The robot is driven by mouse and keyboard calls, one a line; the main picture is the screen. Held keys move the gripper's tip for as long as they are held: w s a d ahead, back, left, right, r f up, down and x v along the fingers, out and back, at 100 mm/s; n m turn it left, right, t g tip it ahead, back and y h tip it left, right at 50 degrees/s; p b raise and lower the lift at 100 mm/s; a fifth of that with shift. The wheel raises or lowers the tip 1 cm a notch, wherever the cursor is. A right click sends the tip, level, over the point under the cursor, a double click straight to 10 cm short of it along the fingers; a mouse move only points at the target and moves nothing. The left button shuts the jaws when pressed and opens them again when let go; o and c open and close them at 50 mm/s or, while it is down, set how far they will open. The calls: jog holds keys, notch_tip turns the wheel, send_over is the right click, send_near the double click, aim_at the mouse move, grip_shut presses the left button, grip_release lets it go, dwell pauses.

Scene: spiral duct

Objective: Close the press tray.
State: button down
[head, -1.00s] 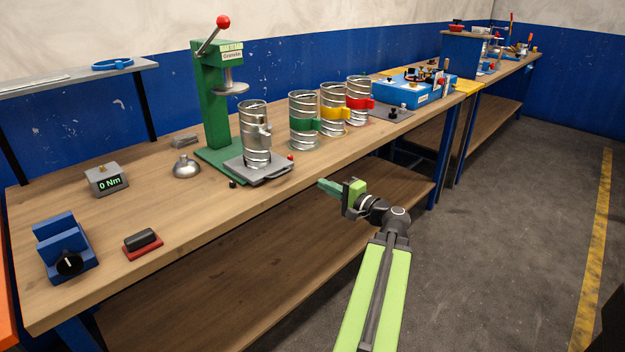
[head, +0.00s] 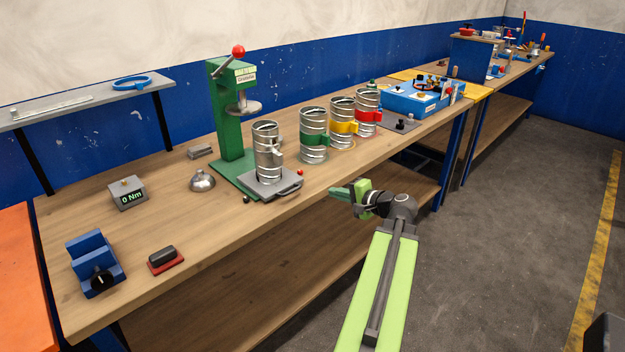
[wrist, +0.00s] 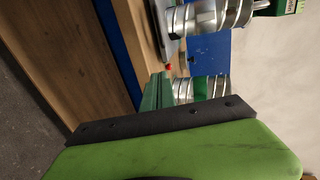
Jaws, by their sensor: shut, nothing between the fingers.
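The green press (head: 228,122) stands on the workbench with its red-knobbed lever raised. The grey press tray (head: 283,188) sticks out from the press base toward the bench's front edge, with a handle at its front. A plain metal duct piece (head: 268,152) stands upright on the tray. My gripper (head: 340,194) is shut and empty, in front of the bench edge and to the right of the tray, not touching it. In the wrist view the green fingers (wrist: 157,92) are together; a banded duct is beyond them and part of the tray (wrist: 172,45) shows above.
Ducts with green (head: 314,138), yellow (head: 342,126) and red (head: 367,115) bands stand right of the tray. A small red ball (head: 300,172) is beside the tray. A metal dome (head: 202,181) is to its left. Open floor lies to the right.

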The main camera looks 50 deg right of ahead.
jog(key=b, duration=0.3)
send_near(301, 182)
jog(key=x, duration=0.5)
jog(key=shift+f, duration=0.15)
jog(key=shift+w, duration=0.7)
